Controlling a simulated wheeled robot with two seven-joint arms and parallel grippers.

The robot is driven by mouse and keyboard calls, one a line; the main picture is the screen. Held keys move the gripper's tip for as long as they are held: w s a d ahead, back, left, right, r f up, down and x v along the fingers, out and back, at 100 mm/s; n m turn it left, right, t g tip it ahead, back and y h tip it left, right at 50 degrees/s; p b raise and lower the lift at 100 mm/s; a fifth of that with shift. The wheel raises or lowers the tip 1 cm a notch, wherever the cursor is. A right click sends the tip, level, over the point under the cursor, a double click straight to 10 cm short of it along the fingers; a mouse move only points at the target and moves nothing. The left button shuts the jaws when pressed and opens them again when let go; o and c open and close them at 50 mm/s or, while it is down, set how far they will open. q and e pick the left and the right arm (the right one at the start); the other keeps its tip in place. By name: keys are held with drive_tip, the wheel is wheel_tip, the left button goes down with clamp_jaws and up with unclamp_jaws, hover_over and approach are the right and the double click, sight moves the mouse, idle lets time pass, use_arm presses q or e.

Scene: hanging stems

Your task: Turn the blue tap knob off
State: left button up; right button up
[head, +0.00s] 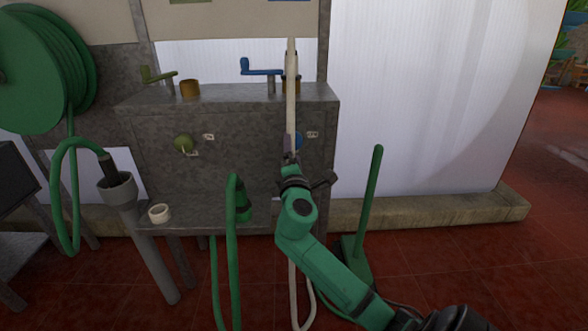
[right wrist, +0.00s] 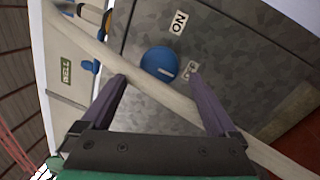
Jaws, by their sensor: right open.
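The blue tap knob (right wrist: 160,63) is a round knob with a white mark, on the front of a grey metal box. In the head view the knob (head: 299,141) is partly hidden behind my right gripper (head: 290,148). In the right wrist view my right gripper (right wrist: 157,82) is open, its purple fingers spread, with the knob ahead between the tips and no visible grip on it. An "ON" label (right wrist: 178,22) is above the knob; a smaller label (right wrist: 192,70) beside it is hard to read. My left gripper is not in view.
A pale hose (head: 293,75) hangs in front of the box and crosses between my right fingers and the knob's lower side. A green knob (head: 184,143) is on the box's left. A green hose reel (head: 45,65) and a green broom-like tool (head: 367,205) stand nearby.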

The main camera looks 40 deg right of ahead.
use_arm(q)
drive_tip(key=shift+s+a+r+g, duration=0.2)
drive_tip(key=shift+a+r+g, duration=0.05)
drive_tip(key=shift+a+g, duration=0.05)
use_arm(e)
drive_tip(key=v, duration=1)
drive_tip(key=shift+s, duration=0.1)
